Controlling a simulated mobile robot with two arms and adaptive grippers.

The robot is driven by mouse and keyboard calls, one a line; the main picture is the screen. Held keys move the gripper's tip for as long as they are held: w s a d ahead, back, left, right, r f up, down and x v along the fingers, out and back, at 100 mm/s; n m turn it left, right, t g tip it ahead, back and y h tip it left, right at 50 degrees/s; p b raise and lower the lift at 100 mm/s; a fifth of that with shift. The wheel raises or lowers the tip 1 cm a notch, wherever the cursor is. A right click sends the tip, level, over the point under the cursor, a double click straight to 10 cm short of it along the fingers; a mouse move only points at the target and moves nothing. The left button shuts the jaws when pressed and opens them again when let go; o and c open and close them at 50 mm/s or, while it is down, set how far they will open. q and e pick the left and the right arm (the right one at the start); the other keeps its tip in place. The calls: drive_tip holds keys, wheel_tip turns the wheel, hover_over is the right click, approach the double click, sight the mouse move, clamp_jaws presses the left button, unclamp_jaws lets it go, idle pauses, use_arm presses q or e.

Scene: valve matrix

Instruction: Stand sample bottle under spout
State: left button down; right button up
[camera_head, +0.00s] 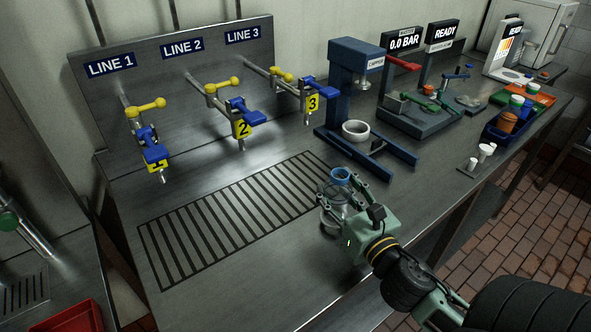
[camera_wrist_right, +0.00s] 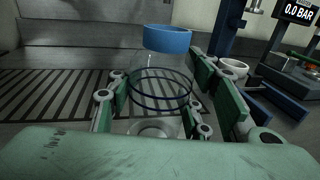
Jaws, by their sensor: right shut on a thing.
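The sample bottle is clear with a blue cap (camera_head: 341,174) and stands upright at the right end of the drain grate. My right gripper (camera_head: 341,204) is shut around its body. In the right wrist view the clear bottle (camera_wrist_right: 160,85) sits between the green fingers, with dark rings around its body. I cannot tell whether its base touches the bench. Three spouts hang from the panel: line 1 (camera_head: 164,178), line 2 (camera_head: 242,145) and line 3 (camera_head: 307,119), each with a blue handle and yellow number tag. The bottle is in front of and apart from all of them. My left gripper is not in view.
The slotted drain grate (camera_head: 235,215) lies clear below the spouts. A blue press (camera_head: 352,75) with a white ring (camera_head: 356,131) stands right of line 3. Green-based equipment (camera_head: 430,108), a blue bin (camera_head: 512,124) and small white cups (camera_head: 486,150) are further right.

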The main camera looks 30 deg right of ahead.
drive_tip(key=w, duration=0.4)
drive_tip(key=w+d+p, duration=0.1)
drive_tip(key=w, duration=0.2)
drive_tip(key=w+p, duration=0.1)
drive_tip(key=w, duration=0.3)
drive_tip(key=shift+w+d, duration=0.35)
drive_tip(key=shift+d, duration=0.05)
drive_tip(key=shift+w+d, duration=0.1)
drive_tip(key=shift+w, duration=0.45)
drive_tip(key=w, duration=0.2)
drive_tip(key=shift+w+d+r+p, duration=0.2)
drive_tip(key=shift+w+p, duration=0.1)
drive_tip(key=shift+w, duration=0.1)
drive_tip(key=shift+w+f, duration=0.2)
drive_tip(key=shift+f, duration=0.3)
drive_tip(key=shift+w+f, duration=0.2)
drive_tip(key=shift+f, duration=0.3)
drive_tip(key=shift+s, duration=0.1)
